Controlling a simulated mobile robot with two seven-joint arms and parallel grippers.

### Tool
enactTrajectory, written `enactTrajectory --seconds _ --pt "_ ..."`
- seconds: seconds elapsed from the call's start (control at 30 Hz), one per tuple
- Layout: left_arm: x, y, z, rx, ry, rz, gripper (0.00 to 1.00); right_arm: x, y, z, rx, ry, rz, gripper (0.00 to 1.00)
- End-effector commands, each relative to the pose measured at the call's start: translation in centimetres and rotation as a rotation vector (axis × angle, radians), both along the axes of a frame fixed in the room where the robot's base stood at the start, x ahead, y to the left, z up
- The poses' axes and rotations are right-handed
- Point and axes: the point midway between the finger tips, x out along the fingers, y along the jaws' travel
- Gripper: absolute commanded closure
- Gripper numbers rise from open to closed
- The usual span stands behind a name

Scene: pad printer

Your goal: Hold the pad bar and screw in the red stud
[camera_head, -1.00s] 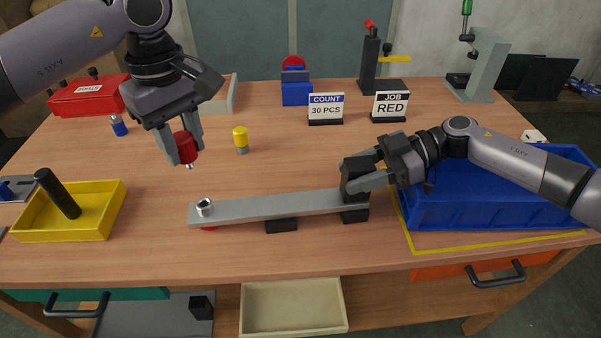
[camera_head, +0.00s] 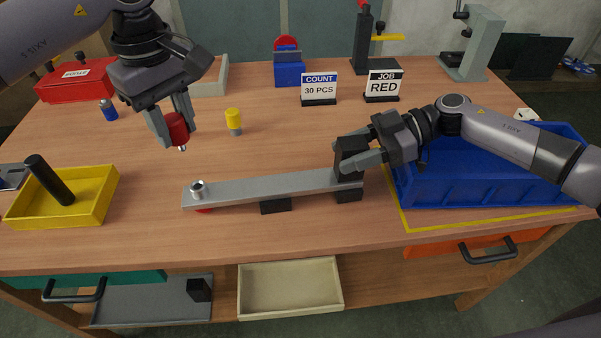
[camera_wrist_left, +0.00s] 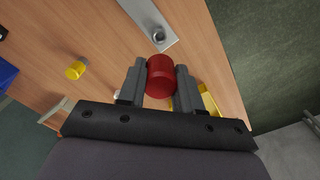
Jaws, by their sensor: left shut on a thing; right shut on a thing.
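My left gripper (camera_head: 172,128) is shut on the red stud (camera_head: 178,128), a red cylinder with a thin metal tip pointing down. It hangs above the table, behind and a little left of the bar's left end. The stud also shows between the fingers in the left wrist view (camera_wrist_left: 160,76). The grey pad bar (camera_head: 265,189) lies level on black supports, with a round metal socket (camera_head: 197,189) at its left end, apart from the stud. My right gripper (camera_head: 362,155) is shut on the black block (camera_head: 351,163) at the bar's right end.
A yellow-topped stud (camera_head: 233,120) and a blue one (camera_head: 108,109) stand behind. A yellow tray (camera_head: 95,207) with a black handle is left; a blue crate (camera_head: 440,194) is right. Signs read "COUNT 30 PCS" (camera_head: 319,88) and "JOB RED" (camera_head: 383,85). The table front is clear.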

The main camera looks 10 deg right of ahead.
Motion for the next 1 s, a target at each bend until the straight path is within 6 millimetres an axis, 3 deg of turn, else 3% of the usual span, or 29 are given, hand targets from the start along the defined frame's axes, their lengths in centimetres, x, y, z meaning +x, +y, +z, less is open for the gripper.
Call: enactTrajectory --seconds 0.03,0.3,0.73,1.0 --pt "0.0 0.0 -0.5 0.001 0.002 0.004 0.95 -0.3 0.0 -0.9 -0.013 0.009 0.005 1.00" --pt "0.0 0.0 -3.7 -0.001 0.002 0.061 0.95 -0.3 0.0 -0.9 -0.013 0.010 0.006 1.00" --pt "0.0 0.0 -4.1 0.001 0.001 0.065 0.95 -0.3 0.0 -0.9 -0.013 0.009 0.005 1.00" --pt "0.0 0.0 -5.6 0.000 0.001 0.064 0.95 -0.3 0.0 -0.9 -0.013 0.009 0.005 1.00"
